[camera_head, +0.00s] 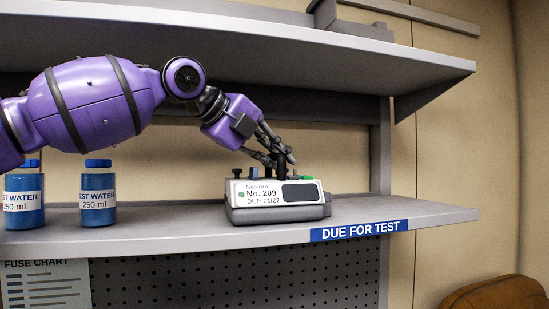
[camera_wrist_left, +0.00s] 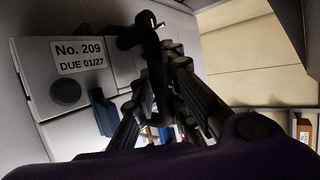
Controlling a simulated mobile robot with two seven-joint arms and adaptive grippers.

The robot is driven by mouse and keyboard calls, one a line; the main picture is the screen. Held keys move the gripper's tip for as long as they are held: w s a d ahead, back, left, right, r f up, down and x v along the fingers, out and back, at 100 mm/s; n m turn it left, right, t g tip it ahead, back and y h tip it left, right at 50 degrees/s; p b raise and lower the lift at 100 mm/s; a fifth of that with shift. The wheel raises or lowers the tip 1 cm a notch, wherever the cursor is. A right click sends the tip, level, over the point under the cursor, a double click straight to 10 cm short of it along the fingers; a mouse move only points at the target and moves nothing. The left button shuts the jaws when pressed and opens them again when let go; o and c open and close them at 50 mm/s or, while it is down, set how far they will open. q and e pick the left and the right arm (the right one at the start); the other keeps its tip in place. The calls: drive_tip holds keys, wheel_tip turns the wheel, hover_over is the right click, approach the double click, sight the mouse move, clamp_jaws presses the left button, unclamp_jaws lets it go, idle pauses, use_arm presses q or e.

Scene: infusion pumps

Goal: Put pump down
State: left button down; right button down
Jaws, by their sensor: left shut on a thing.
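The pump (camera_head: 277,212) is a grey and white box in the head view, labelled "No. 209" and "DUE 01/27", with a dark screen on its front. It sits upright at the shelf (camera_head: 420,214), by the "DUE FOR TEST" label (camera_head: 359,231); I cannot tell whether its base fully touches. My left gripper (camera_head: 276,158) comes down from above and is shut on the pump's top. In the left wrist view the pump (camera_wrist_left: 75,88) shows at left, beside the dark gripper fingers (camera_wrist_left: 165,110). My right gripper is not in view.
Two blue water bottles (camera_head: 98,193) (camera_head: 24,203) stand on the shelf to the left. An upper shelf (camera_head: 330,47) hangs above my arm. A fuse chart (camera_head: 45,285) and perforated panel (camera_head: 220,278) are below. The shelf is clear to the pump's right.

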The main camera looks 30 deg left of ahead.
use_arm(q)
drive_tip(key=shift+d+r, duration=0.1)
drive_tip(key=shift+r, duration=0.1)
drive_tip(key=c, duration=2.2)
unclamp_jaws()
drive_tip(key=shift+f, duration=0.25)
drive_tip(key=o, duration=0.5)
drive_tip(key=shift+c, duration=0.2)
drive_tip(key=shift+s+r, duration=0.1)
drive_tip(key=shift+r, duration=0.1)
drive_tip(key=p+v, duration=0.2)
drive_tip(key=v, duration=0.9)
drive_tip(key=shift+s+r, duration=0.15)
drive_tip(key=shift+s, duration=0.2)
